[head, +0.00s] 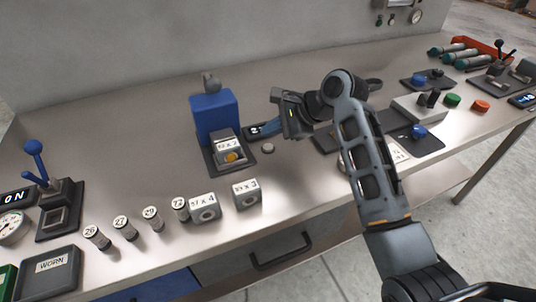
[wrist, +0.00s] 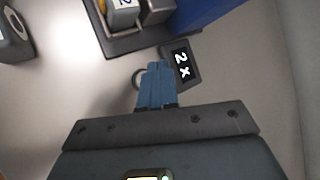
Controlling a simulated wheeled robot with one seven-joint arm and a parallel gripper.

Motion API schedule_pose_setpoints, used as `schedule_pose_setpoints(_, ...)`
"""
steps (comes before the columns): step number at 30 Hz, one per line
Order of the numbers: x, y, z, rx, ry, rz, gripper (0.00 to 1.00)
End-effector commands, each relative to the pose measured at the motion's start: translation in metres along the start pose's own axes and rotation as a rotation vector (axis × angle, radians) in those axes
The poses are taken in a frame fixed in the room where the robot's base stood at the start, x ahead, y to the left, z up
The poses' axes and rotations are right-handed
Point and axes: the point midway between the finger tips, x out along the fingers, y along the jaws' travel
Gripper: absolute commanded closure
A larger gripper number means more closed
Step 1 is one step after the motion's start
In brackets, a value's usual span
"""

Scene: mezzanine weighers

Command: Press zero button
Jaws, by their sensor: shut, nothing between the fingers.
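A round grey button (head: 267,147) sits on the table by the small black display (head: 254,132) of the blue weigher (head: 215,115). I can read no label on it, so I cannot tell that it is the zero button. My gripper (head: 271,127) is shut and empty, its blue fingertips beside the display. In the wrist view, the fingertips (wrist: 158,68) point toward the display (wrist: 181,66), which reads "2 x". The round button (wrist: 138,78) shows at their left, partly hidden by the fingers. I cannot tell whether they touch anything.
A tray with a labelled block (head: 229,150) stands in front of the weigher. Labelled blocks (head: 245,193) and small cylinders (head: 126,229) line the front. A lever (head: 38,160) stands at left. Pads with blue knobs (head: 418,131) and green and orange buttons (head: 481,106) lie right.

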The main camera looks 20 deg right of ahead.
Motion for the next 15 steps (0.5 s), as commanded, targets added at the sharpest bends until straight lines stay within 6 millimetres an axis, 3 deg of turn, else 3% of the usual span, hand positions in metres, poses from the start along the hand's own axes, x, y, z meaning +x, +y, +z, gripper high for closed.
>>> schedule_pose_setpoints(6, 0.0126, 0.0094, -0.0086, 0.001, 0.000, 0.002, 1.00)
schedule_pose_setpoints(15, 0.0137, 0.0102, -0.0095, 0.000, 0.000, 0.002, 1.00)
